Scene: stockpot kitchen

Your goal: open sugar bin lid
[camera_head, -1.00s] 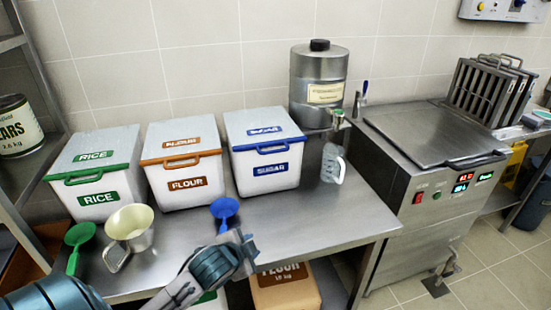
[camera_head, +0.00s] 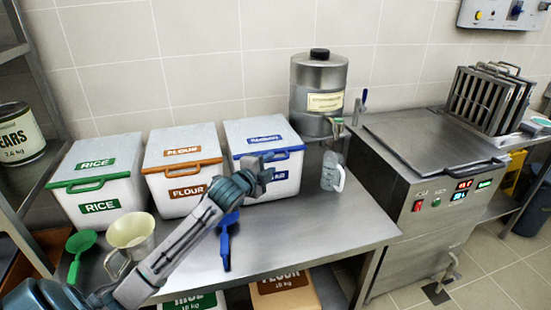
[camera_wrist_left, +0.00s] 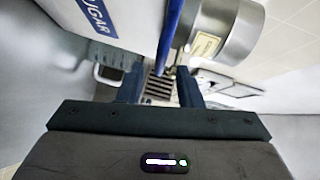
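The sugar bin (camera_head: 258,133) is a white box with a blue-edged lid, which is closed, and a blue handle (camera_head: 282,151) at its front. My left gripper (camera_head: 264,172) is at the front of this bin, over part of its label and handle. In the left wrist view the gripper (camera_wrist_left: 160,88) is open, with a gap between its dark blue fingers. The blue lid handle (camera_wrist_left: 171,36) runs lengthwise just ahead of that gap; I cannot tell whether it touches a finger. The right gripper is not in view.
The flour bin (camera_head: 181,150) and rice bin (camera_head: 96,165) stand to the left. A steel dispenser (camera_head: 318,85) and a clear jug (camera_head: 331,171) stand to the right.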

